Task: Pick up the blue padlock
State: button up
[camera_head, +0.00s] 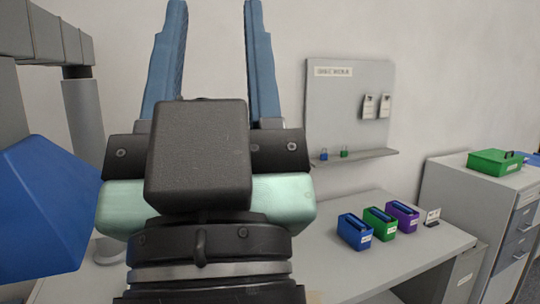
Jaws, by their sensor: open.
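A small blue padlock (323,155) appears to stand on the narrow ledge of the grey wall board, at the ledge's left part. It is tiny in this view, so its details are unclear. A small green padlock-like item (345,153) stands just right of it. My gripper (213,8) is large in the foreground, left of the board. Its two long blue fingers point upward and are spread wide apart, with nothing between them. The gripper is well apart from the padlock and much nearer the camera.
The grey wall board (335,105) holds tags above its ledge (370,157). Below, a grey table (400,255) carries blue (354,233), green (380,224) and purple (402,217) bins. A green box (494,163) sits on a drawer cabinet (480,200) at right. The table's front right is clear.

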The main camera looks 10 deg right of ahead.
aim_at(323, 156)
jog(key=z, duration=0.5)
jog(key=i+z, duration=0.3)
jog(key=i, duration=1)
jog(key=i+l+u, duration=0.15)
jog(key=i, duration=0.4)
jog(key=i+u, duration=0.15)
jog(key=i, duration=0.4)
jog(key=i+l+u, duration=0.15)
jog(key=i+l, duration=0.15)
jog(key=i, duration=0.25)
jog(key=u, duration=0.3)
